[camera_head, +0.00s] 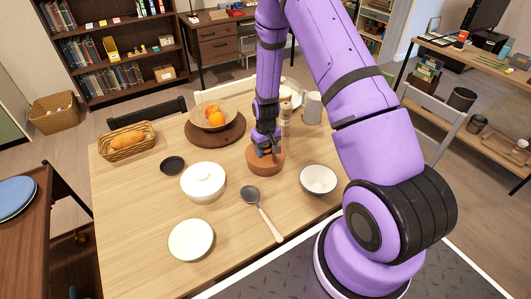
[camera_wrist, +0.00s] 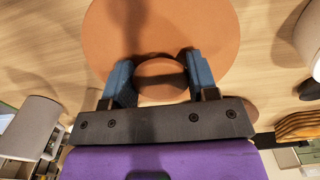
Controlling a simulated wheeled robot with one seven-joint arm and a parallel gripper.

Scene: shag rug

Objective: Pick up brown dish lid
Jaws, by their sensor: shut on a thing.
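The brown dish lid (camera_wrist: 165,25) is a round, orange-brown disc with a round knob (camera_wrist: 161,80) on top. In the head view it shows as the top of a brown round dish (camera_head: 266,163) on the wooden table. My gripper (camera_wrist: 160,82) points down over it, its two blue-grey fingers closed on either side of the knob. In the head view my gripper (camera_head: 266,148) partly hides the lid. I cannot tell whether the lid is apart from a dish body below.
Behind are a fruit bowl (camera_head: 204,112), a bread basket (camera_head: 127,142) and a grey mug (camera_head: 312,108). The left-front tabletop is clear.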

